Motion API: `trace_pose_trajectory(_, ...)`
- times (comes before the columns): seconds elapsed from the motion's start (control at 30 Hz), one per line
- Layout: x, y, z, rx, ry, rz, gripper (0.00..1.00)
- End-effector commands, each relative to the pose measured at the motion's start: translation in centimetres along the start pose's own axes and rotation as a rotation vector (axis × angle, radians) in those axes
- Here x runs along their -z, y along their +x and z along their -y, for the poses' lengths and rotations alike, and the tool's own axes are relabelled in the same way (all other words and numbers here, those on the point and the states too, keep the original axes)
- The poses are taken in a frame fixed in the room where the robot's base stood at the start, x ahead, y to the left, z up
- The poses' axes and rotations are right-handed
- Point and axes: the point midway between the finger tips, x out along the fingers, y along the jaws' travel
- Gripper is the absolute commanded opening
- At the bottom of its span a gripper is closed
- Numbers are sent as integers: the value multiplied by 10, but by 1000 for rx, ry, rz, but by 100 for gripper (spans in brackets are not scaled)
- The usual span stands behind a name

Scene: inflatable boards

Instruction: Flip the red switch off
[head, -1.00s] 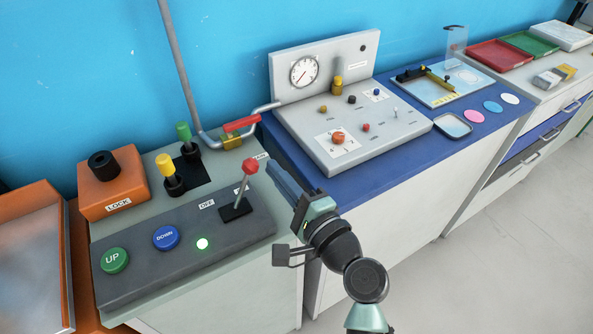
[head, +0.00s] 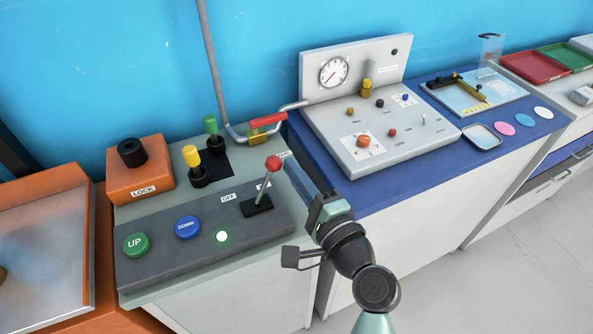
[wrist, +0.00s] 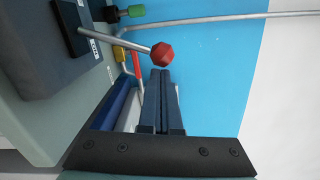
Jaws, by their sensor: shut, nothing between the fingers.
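The red switch is a lever with a red knob (head: 273,163) on a metal rod, rising from a black slot on the dark grey panel (head: 190,271). It leans right, away from the OFF label (head: 228,197); another label behind the knob is partly hidden. In the wrist view the red knob (wrist: 162,54) is just past the fingertips and slightly left. My gripper (head: 289,167) is shut and empty, just right of the knob; it also shows in the wrist view (wrist: 160,72). I cannot tell whether the fingertips touch the knob. A green-white light (head: 222,237) glows on the panel.
The panel also has a green UP button (head: 136,245) and a blue DOWN button (head: 187,228). Behind stand a yellow-topped lever (head: 192,157), a green-topped lever (head: 211,126), an orange LOCK box (head: 140,177) and a pipe with a red handle (head: 268,119). A gauge console (head: 385,135) stands right.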

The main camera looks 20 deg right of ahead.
Motion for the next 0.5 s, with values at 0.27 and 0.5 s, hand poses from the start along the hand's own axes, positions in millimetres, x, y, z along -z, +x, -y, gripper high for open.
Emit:
trace_pose_trajectory(0.27,-10,1,4,-6,-80,4,0)
trace_pose_trajectory(0.5,-30,2,9,-21,-252,6,0)
